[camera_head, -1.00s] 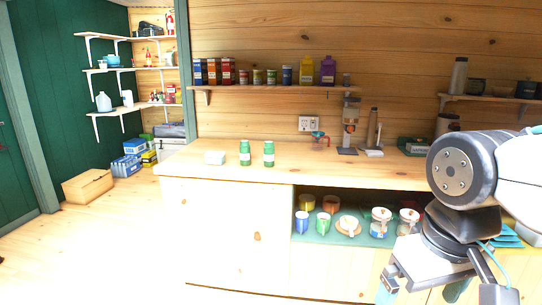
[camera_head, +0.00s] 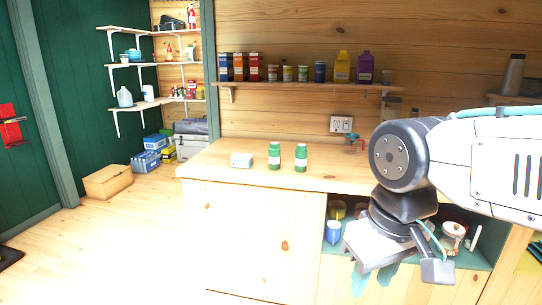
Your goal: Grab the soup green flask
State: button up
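Two green flasks with pale labels stand upright side by side on the wooden counter: a left flask (camera_head: 274,156) and a right flask (camera_head: 301,158). I cannot read which label says soup. My gripper (camera_head: 372,280) is at the lower right, in front of the open cabinet shelf, pointing down. It is well to the right of and lower in the picture than both flasks, and touches neither. Its fingers show teal tips, partly hidden by my wrist, and I cannot tell how far apart they are.
A small white block (camera_head: 241,160) lies left of the flasks on the counter (camera_head: 225,173). A wall shelf (camera_head: 300,85) with several cartons and jars hangs above. Mugs, including a blue one (camera_head: 333,232), stand in the cabinet. The floor at left is clear beside a wooden box (camera_head: 108,182).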

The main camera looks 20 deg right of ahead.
aim_at(300, 151)
jog(key=z, duration=0.05)
jog(key=i, duration=0.8)
jog(key=z, duration=0.85)
jog(key=i, duration=0.75)
jog(key=z, duration=0.6)
